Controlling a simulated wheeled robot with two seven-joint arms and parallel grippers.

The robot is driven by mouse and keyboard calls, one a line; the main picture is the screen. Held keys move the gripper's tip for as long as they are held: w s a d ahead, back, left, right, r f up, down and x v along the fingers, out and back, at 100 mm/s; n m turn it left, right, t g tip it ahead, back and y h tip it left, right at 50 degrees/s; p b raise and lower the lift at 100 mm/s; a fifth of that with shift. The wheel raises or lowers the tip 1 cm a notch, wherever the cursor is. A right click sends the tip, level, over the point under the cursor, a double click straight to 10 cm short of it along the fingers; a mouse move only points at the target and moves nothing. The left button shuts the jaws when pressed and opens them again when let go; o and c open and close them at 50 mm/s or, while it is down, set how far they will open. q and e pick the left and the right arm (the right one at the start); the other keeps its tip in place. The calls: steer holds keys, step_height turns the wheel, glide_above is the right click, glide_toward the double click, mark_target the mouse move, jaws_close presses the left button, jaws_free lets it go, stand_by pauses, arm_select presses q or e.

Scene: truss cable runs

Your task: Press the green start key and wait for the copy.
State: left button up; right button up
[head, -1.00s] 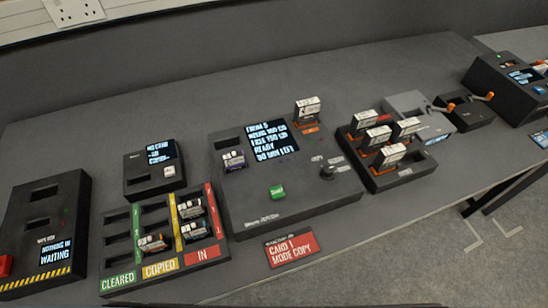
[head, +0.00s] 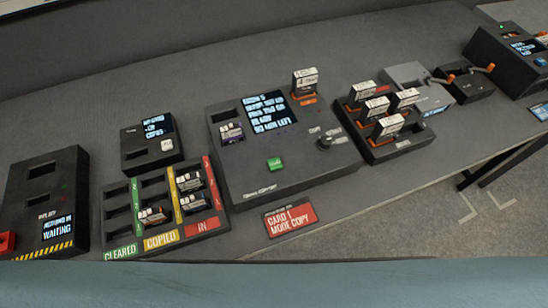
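The green start key (head: 275,164) sits on the front of a dark grey copy console (head: 290,182) in the middle of the bench. Nothing touches the key. A dark card with a white label (head: 231,132) stands in the console's left slot. A white-labelled card (head: 305,82) stands upright in its right slot, above an orange label. A black knob (head: 325,141) sits right of the key. Neither gripper is in view.
Left are a sorting tray (head: 118,225) with several cards, a small screen box (head: 139,160) and a WAITING box (head: 22,200). Right is a card rack (head: 385,156) with several cards. A pale blue surface crosses the bottom.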

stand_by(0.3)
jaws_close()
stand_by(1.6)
